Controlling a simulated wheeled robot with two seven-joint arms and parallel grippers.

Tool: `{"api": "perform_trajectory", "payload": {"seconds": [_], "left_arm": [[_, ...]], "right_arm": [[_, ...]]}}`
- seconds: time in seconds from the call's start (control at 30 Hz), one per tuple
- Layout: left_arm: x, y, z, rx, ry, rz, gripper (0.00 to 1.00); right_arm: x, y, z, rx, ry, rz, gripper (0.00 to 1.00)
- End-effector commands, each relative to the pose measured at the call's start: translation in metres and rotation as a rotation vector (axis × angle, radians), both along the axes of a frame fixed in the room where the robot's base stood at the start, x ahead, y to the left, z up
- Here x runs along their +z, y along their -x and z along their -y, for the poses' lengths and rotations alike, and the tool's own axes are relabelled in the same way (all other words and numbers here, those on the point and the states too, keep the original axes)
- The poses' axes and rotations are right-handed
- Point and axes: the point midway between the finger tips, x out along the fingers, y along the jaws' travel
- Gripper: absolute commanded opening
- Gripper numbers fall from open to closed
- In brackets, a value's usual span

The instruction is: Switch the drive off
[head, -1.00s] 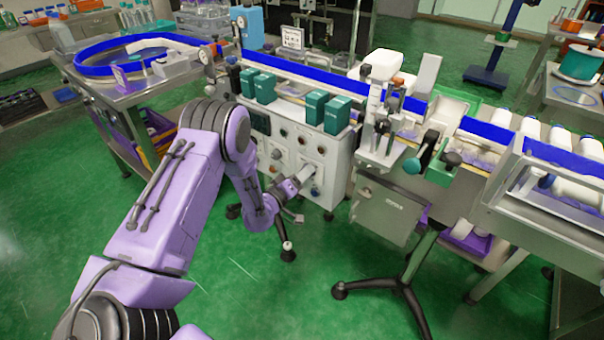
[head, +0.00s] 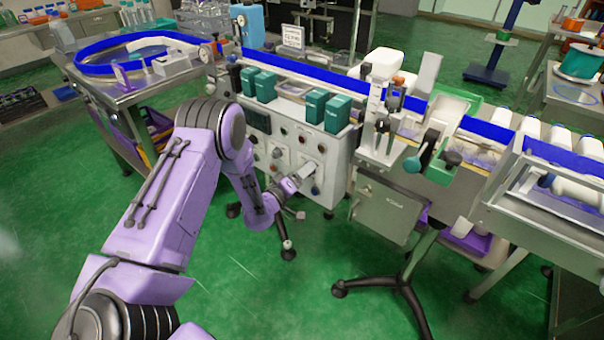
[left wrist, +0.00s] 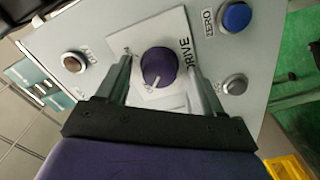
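The drive knob (left wrist: 158,66) is a dark purple round knob on a pale plate marked DRIVE in the left wrist view. Its white pointer line points to the lower left of that picture. My left gripper (left wrist: 160,74) is open, with one finger on each side of the knob and a gap visible on both sides. In the head view my left gripper (head: 304,179) is at the lower front of the white control cabinet (head: 330,155) and hides the knob there. My right gripper is not in view.
Near the knob in the left wrist view are a blue ZERO button (left wrist: 235,17), a grey button (left wrist: 235,84) and a brown button (left wrist: 73,62). Green boxes (head: 325,108) stand atop the cabinet. A grey box (head: 388,210) hangs to its right. Green floor lies in front.

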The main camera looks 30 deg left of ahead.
Motion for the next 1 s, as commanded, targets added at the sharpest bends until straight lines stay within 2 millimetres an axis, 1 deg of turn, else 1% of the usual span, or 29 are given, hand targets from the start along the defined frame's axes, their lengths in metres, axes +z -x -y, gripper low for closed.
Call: {"api": "perform_trajectory", "payload": {"seconds": [0.17, 0.27, 0.37, 0.5, 0.6, 0.7, 0.83, 1.0], "left_arm": [[0.0, 0.0, 0.0, -0.001, -0.001, 0.001, 0.67], [0.0, 0.006, -0.001, 0.001, -0.001, 0.001, 0.67], [0.0, 0.024, -0.002, 0.002, 0.0, -0.001, 0.67], [-0.001, 0.059, -0.005, 0.001, 0.002, -0.002, 0.67], [-0.001, 0.081, -0.007, 0.002, 0.002, -0.001, 0.67], [-0.001, 0.096, -0.008, 0.001, 0.001, 0.0, 0.67], [0.0, 0.105, -0.008, 0.001, 0.0, 0.001, 0.67], [0.0, 0.105, -0.008, -0.001, 0.0, 0.001, 0.67]], "right_arm": [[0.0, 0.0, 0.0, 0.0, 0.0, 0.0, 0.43], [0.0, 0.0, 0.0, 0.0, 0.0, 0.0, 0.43], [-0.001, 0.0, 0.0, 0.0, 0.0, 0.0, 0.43], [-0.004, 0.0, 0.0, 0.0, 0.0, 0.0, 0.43], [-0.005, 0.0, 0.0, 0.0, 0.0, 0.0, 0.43], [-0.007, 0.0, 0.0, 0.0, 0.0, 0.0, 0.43], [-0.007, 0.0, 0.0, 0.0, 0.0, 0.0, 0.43], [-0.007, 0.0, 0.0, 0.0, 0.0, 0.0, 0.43]]}}
